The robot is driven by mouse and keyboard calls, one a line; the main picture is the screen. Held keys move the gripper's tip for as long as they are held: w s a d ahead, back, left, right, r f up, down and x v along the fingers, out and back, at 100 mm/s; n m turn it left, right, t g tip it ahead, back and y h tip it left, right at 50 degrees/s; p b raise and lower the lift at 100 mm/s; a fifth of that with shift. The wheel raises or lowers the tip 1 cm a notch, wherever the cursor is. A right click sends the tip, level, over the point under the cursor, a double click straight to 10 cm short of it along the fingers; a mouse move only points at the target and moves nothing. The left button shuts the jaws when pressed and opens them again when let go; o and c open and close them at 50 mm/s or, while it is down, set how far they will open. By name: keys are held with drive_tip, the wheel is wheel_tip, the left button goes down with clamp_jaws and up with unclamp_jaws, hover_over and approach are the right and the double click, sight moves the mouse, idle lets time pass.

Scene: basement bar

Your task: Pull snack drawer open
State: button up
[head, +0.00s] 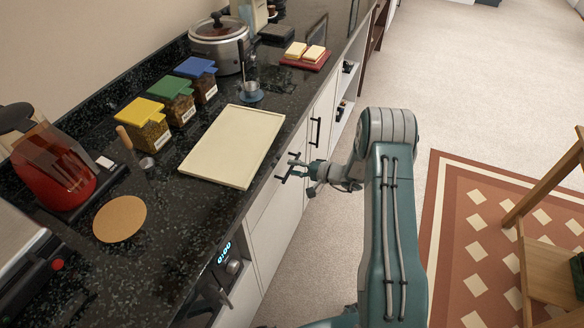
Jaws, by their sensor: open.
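The white drawer front (264,206) is set in the cabinet under the dark counter, below the cream board. It looks flush with the cabinet, though its edges are hard to make out. A dark bar handle (281,178) seems to stand out in front of it, partly covered by my fingers. My gripper (295,167) reaches in from the right at handle height, with its fingers open. It is at or very near the handle; I cannot tell whether the fingers touch it. No label marks the snack drawer.
A cabinet door with an upright black handle (316,131) is just beyond my gripper. The cream board (234,147) lies near the counter edge above. Carpeted floor is free beside the cabinets. A wooden stool (552,262) stands on the patterned rug at right.

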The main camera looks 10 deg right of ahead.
drive_tip(key=shift+w+a+f, duration=0.1)
drive_tip(key=shift+w+a, duration=0.2)
drive_tip(key=shift+a, duration=0.1)
clamp_jaws()
drive_tip(key=shift+s+d, duration=0.1)
